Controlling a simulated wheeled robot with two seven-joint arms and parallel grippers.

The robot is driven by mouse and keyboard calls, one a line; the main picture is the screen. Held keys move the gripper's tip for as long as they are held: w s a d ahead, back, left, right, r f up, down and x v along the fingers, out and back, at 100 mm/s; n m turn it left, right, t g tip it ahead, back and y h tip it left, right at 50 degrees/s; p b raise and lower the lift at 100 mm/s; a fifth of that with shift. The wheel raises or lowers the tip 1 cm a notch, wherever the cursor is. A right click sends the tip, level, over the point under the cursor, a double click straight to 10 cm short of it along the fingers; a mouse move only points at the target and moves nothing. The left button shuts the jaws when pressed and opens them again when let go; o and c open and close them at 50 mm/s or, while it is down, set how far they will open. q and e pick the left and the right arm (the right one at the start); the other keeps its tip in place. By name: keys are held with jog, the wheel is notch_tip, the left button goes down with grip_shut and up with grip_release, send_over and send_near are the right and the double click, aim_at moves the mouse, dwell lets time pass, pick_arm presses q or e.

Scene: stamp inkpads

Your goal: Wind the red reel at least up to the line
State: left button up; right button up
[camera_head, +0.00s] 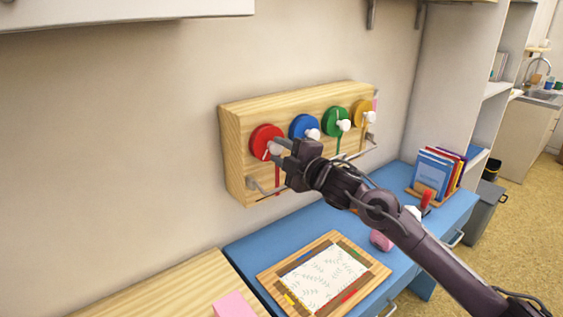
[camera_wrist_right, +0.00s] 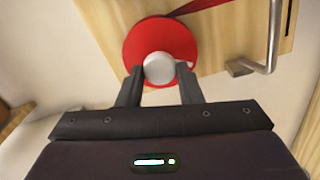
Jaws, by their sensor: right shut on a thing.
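The red reel (camera_head: 266,139) is a round disc at the left end of a wooden board (camera_head: 235,150) on the wall. Its white knob (camera_wrist_right: 158,68) shows in the right wrist view in front of the red disc (camera_wrist_right: 160,35). My right gripper (camera_head: 277,150) is at this knob, its fingers on either side of it, shut on it. A red ribbon (camera_head: 277,180) hangs below the reel in the head view, partly behind the gripper. The line cannot be made out clearly. My left gripper is not in view.
Blue (camera_head: 303,126), green (camera_head: 336,119) and yellow (camera_head: 362,112) reels with white knobs sit to the right on the board. A metal bar (camera_head: 268,189) runs along its lower front. A framed leaf-pattern sheet (camera_head: 326,277) lies on the blue desk (camera_head: 300,225); books (camera_head: 436,170) stand at the back right.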

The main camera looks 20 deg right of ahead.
jog(key=n+b, duration=0.2)
jog(key=n, duration=0.1)
jog(key=shift+f+b, duration=0.35)
jog(key=shift+b, duration=0.05)
jog(key=shift+r+n+b, duration=0.1)
jog(key=shift+n+b, duration=0.7)
jog(key=shift+n, duration=0.4)
jog(key=o, duration=0.9)
jog(key=shift+r, duration=0.1)
jog(key=shift+o, duration=0.2)
jog(key=shift+s, duration=0.1)
jog(key=b+v, duration=0.2)
jog(key=v, duration=0.5)
jog(key=shift+s, duration=0.3)
jog(key=shift+d, duration=0.1)
